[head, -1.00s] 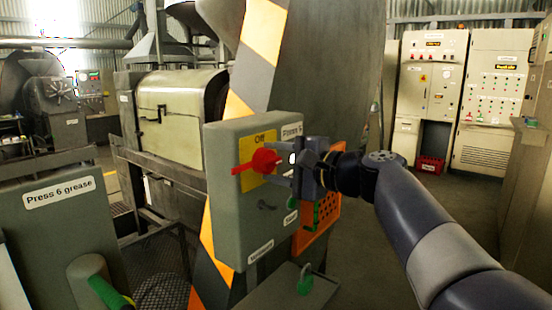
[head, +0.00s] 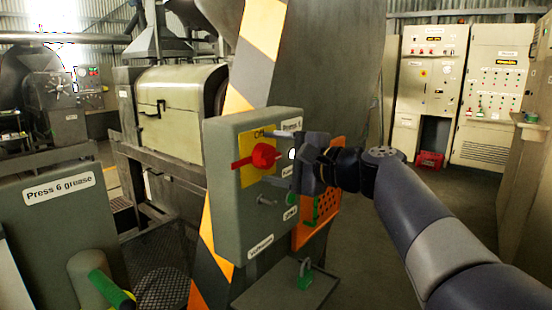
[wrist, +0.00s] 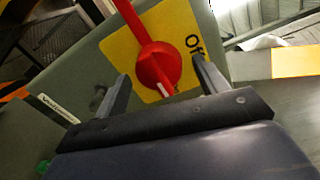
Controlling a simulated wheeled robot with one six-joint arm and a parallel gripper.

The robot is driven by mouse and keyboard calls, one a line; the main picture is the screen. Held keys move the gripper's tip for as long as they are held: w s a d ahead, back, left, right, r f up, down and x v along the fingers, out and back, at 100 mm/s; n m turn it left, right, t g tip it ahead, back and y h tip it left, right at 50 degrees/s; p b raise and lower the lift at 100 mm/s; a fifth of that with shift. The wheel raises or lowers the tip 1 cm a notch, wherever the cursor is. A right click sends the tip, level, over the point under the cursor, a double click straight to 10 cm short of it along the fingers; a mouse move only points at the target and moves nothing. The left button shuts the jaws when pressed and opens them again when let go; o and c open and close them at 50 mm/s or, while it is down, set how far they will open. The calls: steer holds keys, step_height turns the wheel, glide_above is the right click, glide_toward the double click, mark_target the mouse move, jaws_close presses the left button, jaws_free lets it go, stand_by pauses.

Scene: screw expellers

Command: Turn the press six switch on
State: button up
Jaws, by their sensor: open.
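The press six switch is a red rotary handle (head: 262,156) on a yellow plate (head: 250,178) on the front of a grey-green box (head: 226,200). In the head view its bar lies roughly level, its left end slightly low. The word "Off" is on the plate's upper part. My gripper (head: 272,154) is open at the right of the handle, its fingers pointing at the box. In the wrist view the red knob (wrist: 157,66) sits between the two spread fingertips (wrist: 160,80), with gaps on both sides. Contact with the handle cannot be told.
The box hangs by a yellow-and-black striped post (head: 258,50). An orange perforated guard (head: 322,215) is behind my gripper. A grey panel labelled "Press 6 grease" (head: 58,190) stands at left, with a green-handled lever (head: 110,288). Open floor lies toward the cabinets (head: 432,85).

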steer(key=f+b+v, duration=0.1)
steer(key=v, duration=0.9)
steer(key=shift+s+d+r+b, duration=0.3)
steer(key=shift+r, duration=0.2)
steer(key=p+x, duration=0.1)
steer(key=x, duration=1)
steer(key=shift+p, duration=0.3)
steer(key=shift+d, duration=0.1)
steer(key=shift+r, duration=0.1)
